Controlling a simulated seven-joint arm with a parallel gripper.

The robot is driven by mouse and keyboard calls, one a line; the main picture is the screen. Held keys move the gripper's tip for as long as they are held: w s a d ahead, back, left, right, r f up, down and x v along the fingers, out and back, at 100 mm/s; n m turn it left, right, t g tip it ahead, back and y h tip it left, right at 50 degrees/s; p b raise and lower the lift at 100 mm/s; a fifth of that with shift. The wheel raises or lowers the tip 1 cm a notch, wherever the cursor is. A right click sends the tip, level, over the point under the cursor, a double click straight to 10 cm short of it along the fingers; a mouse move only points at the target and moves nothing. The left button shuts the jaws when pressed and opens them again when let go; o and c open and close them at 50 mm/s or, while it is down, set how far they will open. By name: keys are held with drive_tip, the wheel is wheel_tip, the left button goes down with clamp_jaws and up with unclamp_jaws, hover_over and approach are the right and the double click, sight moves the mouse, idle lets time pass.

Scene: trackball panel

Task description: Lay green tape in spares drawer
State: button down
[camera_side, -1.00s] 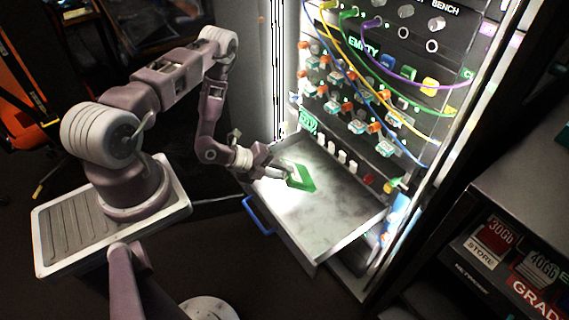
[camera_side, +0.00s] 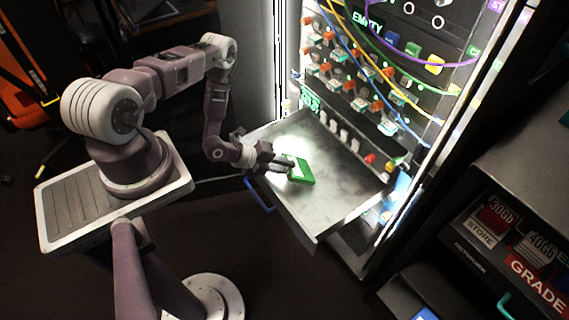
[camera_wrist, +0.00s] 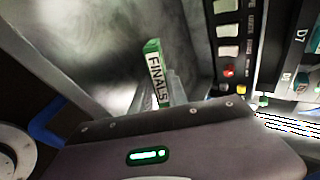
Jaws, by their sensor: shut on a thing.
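The green tape (camera_side: 299,171) is a green cassette-like piece with a pale label. It is held in my gripper (camera_side: 286,163) over the left part of the open spares drawer (camera_side: 284,219). In the wrist view the tape (camera_wrist: 153,60) stands out beyond the fingers, edge on, its label reading FINALS. My gripper (camera_wrist: 163,90) is shut on its near end. The drawer's bare grey floor (camera_wrist: 100,45) shows beyond the tape. The tape looks close above the floor; I cannot tell whether they touch.
The lit panel (camera_side: 365,85) with knobs, switches and coloured cables rises behind the drawer. A blue handle (camera_side: 259,194) is on the drawer's front. The drawer floor to the right of the tape is clear. A dark shelf with labelled boxes (camera_side: 540,290) stands at the right.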

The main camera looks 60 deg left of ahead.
drive_tip(key=c, duration=1.2)
unclamp_jaws()
drive_tip(key=v, duration=0.7)
